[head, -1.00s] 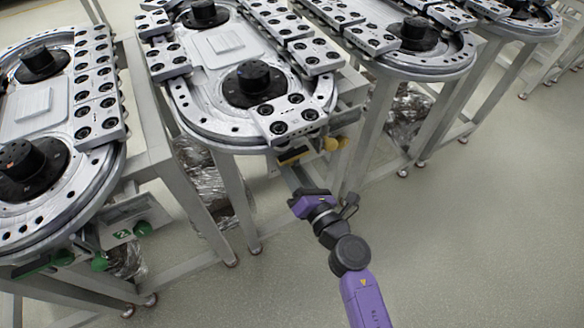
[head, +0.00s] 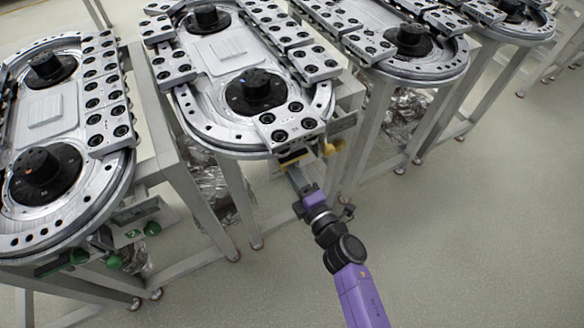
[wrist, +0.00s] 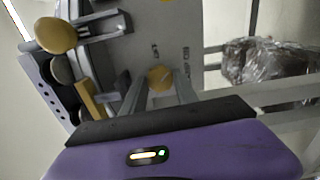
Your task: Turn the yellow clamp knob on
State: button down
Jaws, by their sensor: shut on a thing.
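My gripper (head: 297,174) reaches up to the front end of the middle ring track, below its rim. In the wrist view its two grey fingers (wrist: 160,92) are closed on a small round yellow knob (wrist: 160,77), which sits on a grey panel (wrist: 168,40) with small dark markings that I cannot read. In the head view this knob is hidden. Another larger round yellow knob (wrist: 55,35) stands out to the left in the wrist view.
A yellow bar (wrist: 91,100) is close to the left of my fingers. The middle track (head: 210,137) overhangs above, with legs on both sides. Another track with green knobs (head: 78,257) is at left. Wrapped plastic (wrist: 268,60) lies behind. The floor at right is clear.

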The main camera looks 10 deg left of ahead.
jog(key=shift+m+p, duration=1.85)
jog(key=shift+m, duration=2.25)
jog(key=shift+f, duration=0.1)
jog(key=c, duration=0.9)
grip_release()
jog(key=shift+c, duration=0.2)
jog(key=p+v, duration=0.1)
jog(key=v, duration=0.6)
jog(key=shift+s+d, duration=0.25)
jog(key=shift+s, duration=0.1)
